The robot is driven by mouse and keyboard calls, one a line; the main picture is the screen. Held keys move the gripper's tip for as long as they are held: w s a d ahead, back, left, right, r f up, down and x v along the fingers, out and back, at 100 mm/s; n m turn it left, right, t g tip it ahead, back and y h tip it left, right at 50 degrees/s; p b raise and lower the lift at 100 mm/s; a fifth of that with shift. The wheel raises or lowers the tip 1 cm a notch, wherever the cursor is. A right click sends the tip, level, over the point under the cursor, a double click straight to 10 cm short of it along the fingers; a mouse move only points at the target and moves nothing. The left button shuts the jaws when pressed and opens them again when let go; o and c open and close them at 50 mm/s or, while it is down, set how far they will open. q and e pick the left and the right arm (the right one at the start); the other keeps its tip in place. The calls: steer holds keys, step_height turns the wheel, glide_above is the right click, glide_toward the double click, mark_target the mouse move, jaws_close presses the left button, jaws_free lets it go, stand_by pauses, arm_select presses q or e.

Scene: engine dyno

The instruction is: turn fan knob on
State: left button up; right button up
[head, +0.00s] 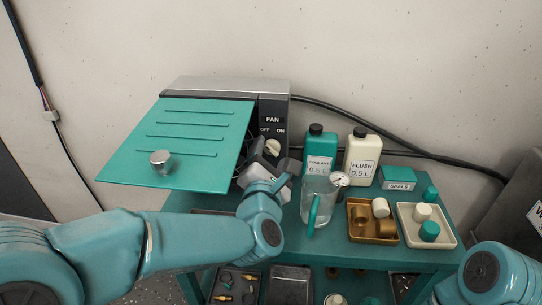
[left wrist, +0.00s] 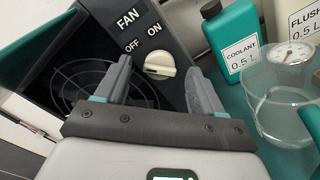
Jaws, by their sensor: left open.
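The fan knob (left wrist: 159,66) is cream-coloured and sits on the dark panel below the FAN, OFF and ON lettering. It also shows in the head view (head: 272,147), just beyond my left gripper. My left gripper (head: 268,172) is open, and its fingers point at the panel. In the left wrist view the knob lies between the two fingertips of the gripper (left wrist: 157,73), with a gap on each side. I cannot tell whether the knob's pointer is at OFF or ON. My right gripper is out of view.
The fan box (head: 230,86) has a teal flap (head: 190,135) with a round metal knob standing out to the left. Right of my left gripper are a clear jug (head: 317,200), a coolant bottle (head: 320,147), a flush bottle (head: 361,155), and brown (head: 361,234) and cream (head: 440,240) trays.

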arm_select(q)
steer(key=shift+w, duration=0.4)
steer(key=c, duration=1.1)
steer(key=shift+o, duration=0.2)
